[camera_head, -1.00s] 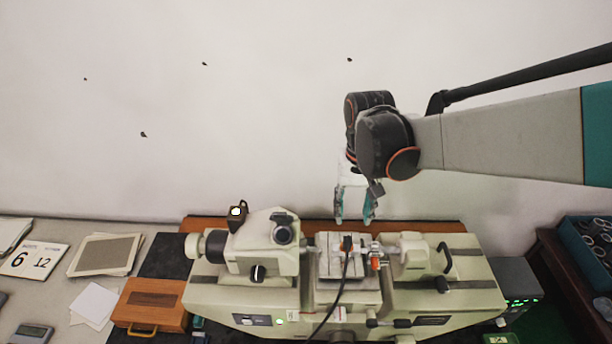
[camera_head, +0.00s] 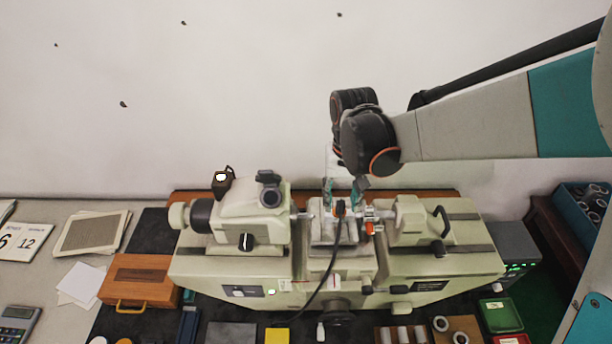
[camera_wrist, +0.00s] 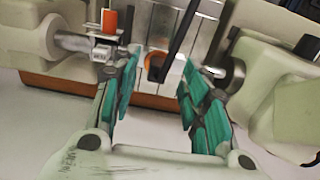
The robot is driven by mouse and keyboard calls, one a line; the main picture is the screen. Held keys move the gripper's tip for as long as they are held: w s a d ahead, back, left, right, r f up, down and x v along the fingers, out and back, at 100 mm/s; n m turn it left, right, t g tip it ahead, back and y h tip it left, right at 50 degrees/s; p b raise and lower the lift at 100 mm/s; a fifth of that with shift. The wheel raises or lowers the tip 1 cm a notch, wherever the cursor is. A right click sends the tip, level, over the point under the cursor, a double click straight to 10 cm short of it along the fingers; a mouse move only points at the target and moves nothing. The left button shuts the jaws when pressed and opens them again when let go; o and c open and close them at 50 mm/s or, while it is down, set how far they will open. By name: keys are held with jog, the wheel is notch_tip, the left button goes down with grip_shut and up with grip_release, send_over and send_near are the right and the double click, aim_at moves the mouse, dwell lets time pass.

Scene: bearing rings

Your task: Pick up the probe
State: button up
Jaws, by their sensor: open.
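The probe (camera_head: 340,208) is a small dark piece with a black cable, standing at the work table in the middle of the measuring machine (camera_head: 270,264). In the wrist view the probe (camera_wrist: 156,67) shows as an orange-rimmed dark end against a white block, with the cable rising from it. My gripper (camera_head: 342,194) is open, just above and behind the probe. In the wrist view its teal fingers (camera_wrist: 158,82) stand apart on either side of the probe's end, and nothing is visibly held. I cannot tell whether they touch it.
A shaft with an orange clamp (camera_head: 370,227) sits close right of the probe. The tailstock (camera_head: 410,222) and left head (camera_head: 245,215) flank the table. A wooden box (camera_head: 138,280) is at left, a blue bin (camera_head: 580,205) at right. The wall is behind.

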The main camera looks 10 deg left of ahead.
aim_at(341, 205)
notch_tip(341, 205, down, 4)
jog(key=shift+w+r+b, duration=0.15)
jog(key=shift+r+b, duration=0.05)
jog(key=shift+b, duration=0.5)
jog(key=shift+r, duration=0.1)
grip_shut()
